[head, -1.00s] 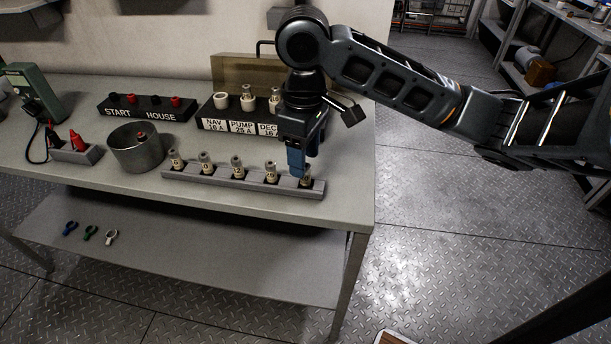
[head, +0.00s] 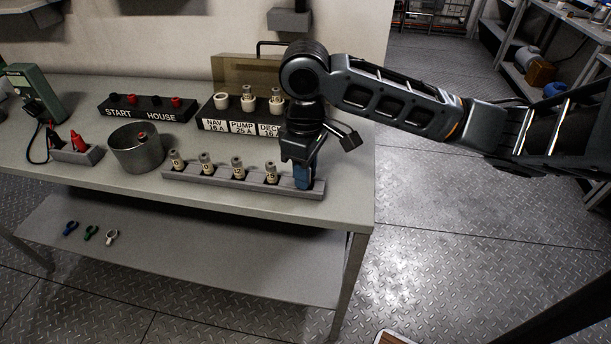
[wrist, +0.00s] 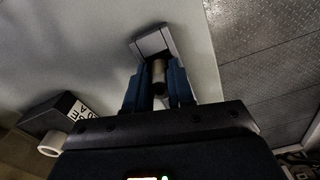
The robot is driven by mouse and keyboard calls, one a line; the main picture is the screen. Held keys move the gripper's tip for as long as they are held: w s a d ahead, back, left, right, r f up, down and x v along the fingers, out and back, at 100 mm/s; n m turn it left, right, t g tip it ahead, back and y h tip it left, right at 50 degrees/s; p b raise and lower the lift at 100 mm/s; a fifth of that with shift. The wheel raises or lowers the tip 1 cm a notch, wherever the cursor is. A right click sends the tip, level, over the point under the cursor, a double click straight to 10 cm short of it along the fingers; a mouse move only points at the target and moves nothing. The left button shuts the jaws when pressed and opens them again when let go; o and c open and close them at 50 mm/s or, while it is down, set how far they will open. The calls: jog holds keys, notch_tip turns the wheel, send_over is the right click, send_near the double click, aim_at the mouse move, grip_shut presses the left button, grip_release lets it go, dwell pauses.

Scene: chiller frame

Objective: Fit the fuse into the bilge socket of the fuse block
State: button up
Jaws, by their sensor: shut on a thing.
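My gripper (head: 303,182) points down over the right end of the grey fuse rack (head: 220,186). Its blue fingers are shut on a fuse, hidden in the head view. In the wrist view, the fuse (wrist: 159,77) shows as a grey-brown cylinder between the fingers (wrist: 159,88), in front of the rack's end (wrist: 153,43). I cannot tell whether its foot is still in its hole. The black fuse block (head: 205,113) stands behind, labelled NAV, PUMP and DECK. The NAV socket (head: 221,101) is empty; PUMP and DECK hold fuses. No bilge label is readable; my arm covers the block's right end.
Several other fuses (head: 237,167) stand in the rack, left of my gripper. A metal cup (head: 136,149) with a red-topped item stands left of the rack. Behind are the START/HOUSE block (head: 146,109) and a green meter (head: 36,90). The table's front edge is close.

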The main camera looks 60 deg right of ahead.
grip_shut()
